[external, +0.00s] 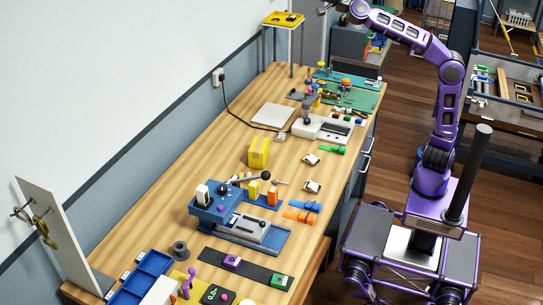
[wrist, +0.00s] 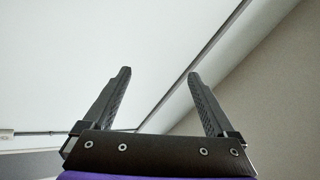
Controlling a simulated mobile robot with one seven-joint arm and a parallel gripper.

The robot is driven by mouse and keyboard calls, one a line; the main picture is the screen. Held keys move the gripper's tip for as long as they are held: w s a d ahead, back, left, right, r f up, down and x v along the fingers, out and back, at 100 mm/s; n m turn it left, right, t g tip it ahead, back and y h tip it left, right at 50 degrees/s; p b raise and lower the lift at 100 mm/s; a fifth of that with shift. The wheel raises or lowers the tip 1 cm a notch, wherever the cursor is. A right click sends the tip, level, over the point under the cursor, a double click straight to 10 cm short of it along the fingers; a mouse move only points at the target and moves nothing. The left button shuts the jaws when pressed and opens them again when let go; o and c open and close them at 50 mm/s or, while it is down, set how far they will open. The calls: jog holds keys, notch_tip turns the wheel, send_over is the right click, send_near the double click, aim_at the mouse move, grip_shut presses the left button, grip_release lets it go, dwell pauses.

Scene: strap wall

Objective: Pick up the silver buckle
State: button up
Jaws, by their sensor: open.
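My gripper (wrist: 159,75) is open and empty in the wrist view, its two dark fingers spread apart against a pale wall and ceiling. In the external view, the end of my arm is at the top edge, partly cut off, beyond the far end of the workbench and well away from the small parts on it. I cannot single out the silver buckle with certainty. Small pale metallic-looking pieces (external: 312,186) and (external: 311,160) lie on the bench's right half, and a small grey piece (external: 280,137) lies farther back. The wrist view shows no buckle.
The long wooden workbench (external: 215,135) runs along the wall. It holds a blue vise-like fixture (external: 210,212), a yellow block (external: 259,152), a grey-white device (external: 322,129) and orange straps (external: 300,216). A raised yellow stand (external: 284,20) is at the far end. A white upright panel (external: 55,230) is at near left.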

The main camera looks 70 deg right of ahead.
jog(key=w+a+f+n+g+y+p, duration=0.1)
jog(key=w+a+f+n+g+y, duration=0.2)
jog(key=f+n, duration=0.45)
jog(key=w+a+f+n+g+y, duration=0.1)
jog(key=a+f+n+g+y, duration=0.1)
jog(key=a+f+n, duration=0.45)
jog(key=n+g+h+p, duration=0.45)
jog(key=n+g, duration=1.05)
jog(key=n, duration=2)
send_near(312, 185)
jog(key=shift+b+x, duration=1.2)
jog(key=b+x, duration=0.6)
jog(key=b, duration=0.1)
jog(key=shift+w+f, duration=0.1)
jog(key=shift+f, duration=0.1)
jog(key=shift+r, duration=0.1)
